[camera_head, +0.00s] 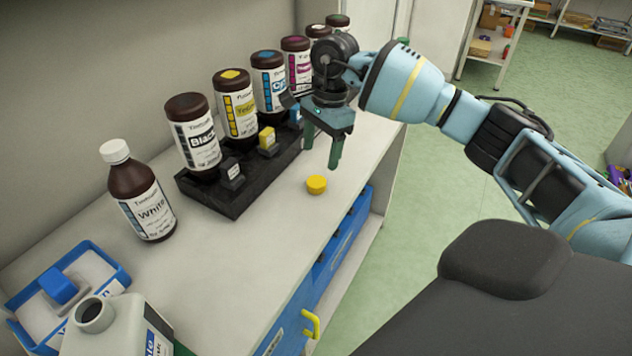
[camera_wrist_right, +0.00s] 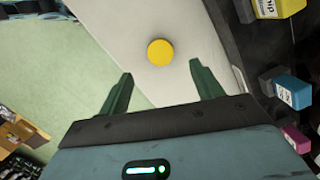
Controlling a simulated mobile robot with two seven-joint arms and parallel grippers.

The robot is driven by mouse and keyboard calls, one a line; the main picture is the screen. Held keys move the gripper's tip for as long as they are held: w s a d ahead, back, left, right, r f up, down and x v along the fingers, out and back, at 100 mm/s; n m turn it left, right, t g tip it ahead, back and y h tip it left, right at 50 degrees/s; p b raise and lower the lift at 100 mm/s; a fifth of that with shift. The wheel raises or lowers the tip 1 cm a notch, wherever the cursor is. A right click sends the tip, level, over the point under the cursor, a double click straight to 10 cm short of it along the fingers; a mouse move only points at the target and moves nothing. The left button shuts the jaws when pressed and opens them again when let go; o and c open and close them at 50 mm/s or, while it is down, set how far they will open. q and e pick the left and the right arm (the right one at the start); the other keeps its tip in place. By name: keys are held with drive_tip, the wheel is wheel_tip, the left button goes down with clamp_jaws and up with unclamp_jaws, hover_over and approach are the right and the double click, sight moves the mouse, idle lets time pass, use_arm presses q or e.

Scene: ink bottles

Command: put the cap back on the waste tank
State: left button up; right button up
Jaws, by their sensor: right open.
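The waste tank (camera_head: 135,325) is a white container with an open dark neck at the lower left of the head view, partly cut off by the frame edge. A yellow cap (camera_head: 316,184) lies on the white counter, right of the black bottle rack. My right gripper (camera_head: 322,152) is above the counter, behind and above the cap, fingers pointing down. It is open and empty. In the right wrist view the yellow cap (camera_wrist_right: 160,52) lies beyond the two green fingertips (camera_wrist_right: 160,78), roughly centred between them and apart from them. My left gripper is not in view.
Several brown ink bottles (camera_head: 236,105) stand in the black rack (camera_head: 235,200) along the wall. A white-capped bottle (camera_head: 142,195) stands left of it. A blue tray (camera_head: 110,265) sits beside the tank. The counter (camera_head: 250,250) is clear between cap and tank.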

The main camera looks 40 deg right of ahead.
sight(317, 181)
drive_tip(key=shift+a+f, duration=0.15)
drive_tip(key=shift+f, duration=1.05)
drive_tip(key=shift+a+f, duration=0.15)
drive_tip(key=shift+f, duration=1.2)
drive_tip(key=shift+a+f, duration=0.1)
drive_tip(key=shift+f, duration=1.2)
drive_tip(key=c, duration=1.1)
drive_tip(key=shift+c, duration=0.2)
drive_tip(key=shift+r, duration=0.1)
